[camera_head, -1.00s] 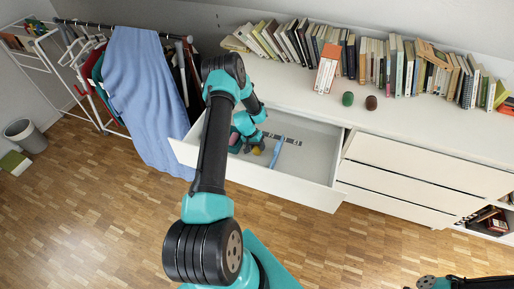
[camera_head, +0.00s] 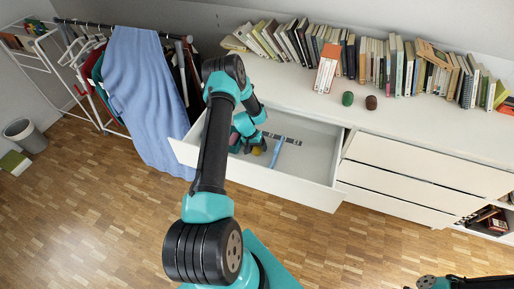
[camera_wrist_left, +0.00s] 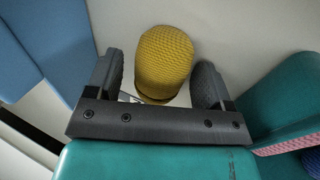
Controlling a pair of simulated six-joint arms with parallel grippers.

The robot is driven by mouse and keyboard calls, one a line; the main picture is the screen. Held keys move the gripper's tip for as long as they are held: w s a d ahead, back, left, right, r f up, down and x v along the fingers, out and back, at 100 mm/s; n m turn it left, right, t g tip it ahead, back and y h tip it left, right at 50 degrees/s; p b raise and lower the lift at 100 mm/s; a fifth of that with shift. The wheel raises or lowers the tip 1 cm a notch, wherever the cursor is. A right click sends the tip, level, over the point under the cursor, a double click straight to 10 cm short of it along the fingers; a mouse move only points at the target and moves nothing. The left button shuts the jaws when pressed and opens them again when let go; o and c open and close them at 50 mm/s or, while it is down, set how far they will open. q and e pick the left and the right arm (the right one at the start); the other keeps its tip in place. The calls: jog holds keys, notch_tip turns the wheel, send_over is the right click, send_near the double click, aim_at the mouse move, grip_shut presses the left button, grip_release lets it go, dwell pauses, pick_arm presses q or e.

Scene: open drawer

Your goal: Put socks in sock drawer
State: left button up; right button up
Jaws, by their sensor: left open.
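A yellow knitted sock bundle (camera_wrist_left: 164,62) lies in the open drawer (camera_head: 314,157), and it also shows in the head view (camera_head: 256,151). My left gripper (camera_wrist_left: 164,85) is open, with one finger on each side of the near part of the yellow bundle. I cannot tell whether the fingers touch it. A pinkish-purple bundle (camera_head: 234,146) lies to its left in the drawer, partly hidden by my left arm. A green bundle (camera_head: 347,98) and a brown bundle (camera_head: 371,102) sit on the dresser top.
A blue strip (camera_head: 277,152) stands in the drawer, right of the yellow bundle. Books (camera_head: 395,65) line the back of the dresser top. Closed drawers (camera_head: 420,170) are on the right. A clothes rack with a blue cloth (camera_head: 145,95) stands left. The drawer's right part is clear.

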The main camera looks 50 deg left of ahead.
pick_arm(q)
jog(key=v, duration=1.2)
dwell(0.3)
